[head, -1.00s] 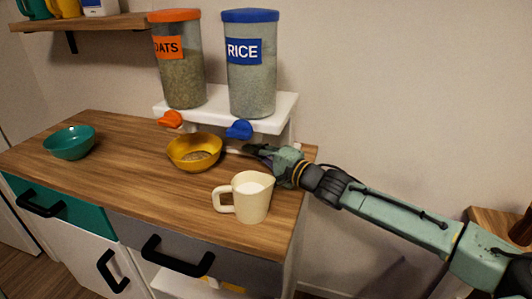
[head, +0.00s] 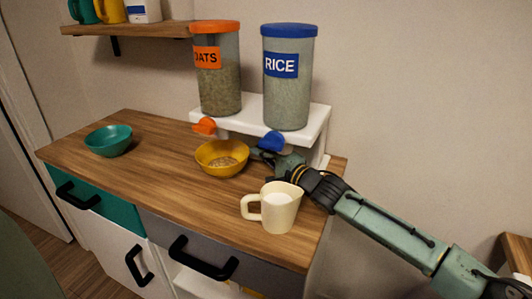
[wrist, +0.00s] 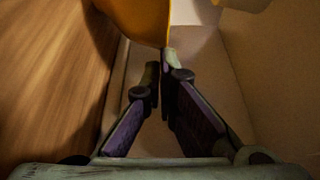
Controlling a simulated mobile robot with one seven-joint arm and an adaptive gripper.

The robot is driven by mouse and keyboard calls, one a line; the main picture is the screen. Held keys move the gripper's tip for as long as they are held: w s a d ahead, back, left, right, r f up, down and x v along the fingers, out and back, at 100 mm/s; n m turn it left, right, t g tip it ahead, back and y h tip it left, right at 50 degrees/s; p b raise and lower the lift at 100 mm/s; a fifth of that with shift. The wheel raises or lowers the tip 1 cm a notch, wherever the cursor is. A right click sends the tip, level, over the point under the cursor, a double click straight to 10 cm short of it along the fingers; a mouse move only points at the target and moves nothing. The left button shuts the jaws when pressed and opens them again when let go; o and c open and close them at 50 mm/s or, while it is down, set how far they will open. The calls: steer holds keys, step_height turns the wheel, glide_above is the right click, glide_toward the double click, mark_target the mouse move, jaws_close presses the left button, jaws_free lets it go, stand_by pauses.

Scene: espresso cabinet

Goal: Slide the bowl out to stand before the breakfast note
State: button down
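My gripper (head: 257,153) is low at the bowl's right side, behind the cream jug. In the wrist view the fingertips (wrist: 161,68) are together with nothing visible between them. The yellow bowl wall (wrist: 140,14) is just ahead of the tips; whether they touch it I cannot tell. I see no breakfast note in either view.
A cream jug (head: 283,215) of white liquid stands at the counter's front right. The oats (head: 217,85) and rice (head: 287,95) dispensers stand on the white stand (head: 317,118). A teal bowl (head: 108,143) is at left. The counter (head: 160,165) between the bowls is clear.

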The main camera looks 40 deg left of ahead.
steer(key=shift+s+a, duration=0.75)
steer(key=shift+a, duration=0.25)
steer(key=shift+f, duration=0.1)
